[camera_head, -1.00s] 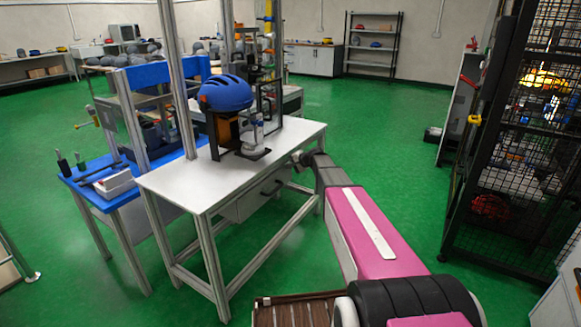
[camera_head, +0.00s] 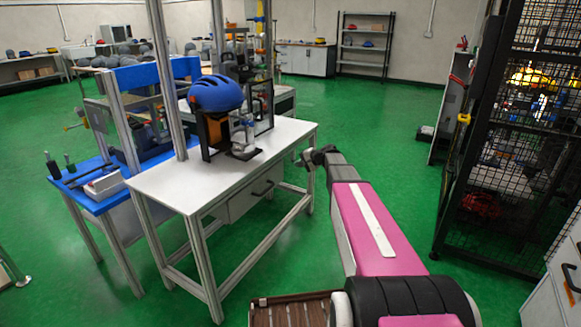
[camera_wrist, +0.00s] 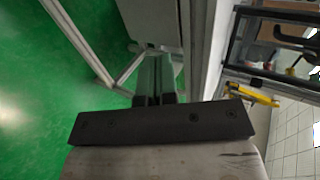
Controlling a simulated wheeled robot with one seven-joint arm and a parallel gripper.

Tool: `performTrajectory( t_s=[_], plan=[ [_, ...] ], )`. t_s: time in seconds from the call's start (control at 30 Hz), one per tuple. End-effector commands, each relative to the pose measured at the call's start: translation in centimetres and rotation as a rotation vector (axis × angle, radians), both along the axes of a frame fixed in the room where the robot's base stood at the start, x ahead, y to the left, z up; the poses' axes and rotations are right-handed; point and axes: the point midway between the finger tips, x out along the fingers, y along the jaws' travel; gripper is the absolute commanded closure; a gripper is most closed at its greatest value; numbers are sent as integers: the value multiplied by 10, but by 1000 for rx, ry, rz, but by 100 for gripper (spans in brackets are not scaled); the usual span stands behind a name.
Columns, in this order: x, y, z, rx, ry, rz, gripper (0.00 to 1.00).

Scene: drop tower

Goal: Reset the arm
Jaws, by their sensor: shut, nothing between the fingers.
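My arm stretches forward from the bottom of the head view, with a pink link. Its dark end with my gripper (camera_head: 305,160) is beside the right end of the white workbench (camera_head: 175,186), apart from the blue helmet. In the wrist view my gripper (camera_wrist: 156,72) shows as two fingers close together beyond a dark bar. It is shut and holds nothing. Green floor and pale metal posts lie beyond the fingers.
A black mesh cage (camera_head: 500,160) stands at right.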

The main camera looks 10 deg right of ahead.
Motion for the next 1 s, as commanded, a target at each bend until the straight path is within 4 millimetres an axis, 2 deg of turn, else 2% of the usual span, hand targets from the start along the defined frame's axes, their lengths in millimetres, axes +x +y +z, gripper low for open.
performTrajectory(
  t_s=[0.2, 0.27, 0.37, 0.47, 0.57, 0.67, 0.7, 0.8, 0.9, 1.0],
  plan=[
    [-12, -14, 10, -1, 0, -1, 100],
    [-17, -14, 9, -10, 4, 5, 100],
    [-38, -7, -1, -58, 20, 34, 100],
    [-75, 6, -20, -156, 53, 90, 100],
    [-126, 17, -46, -293, 102, 171, 100],
    [-184, 24, -70, -450, 156, 265, 100],
    [-209, 26, -79, -517, 177, 305, 100],
    [-267, 24, -97, -683, 235, 406, 100],
    [-312, 17, -106, -824, 281, 490, 100],
    [-342, 10, -110, -925, 316, 550, 100]
  ],
)
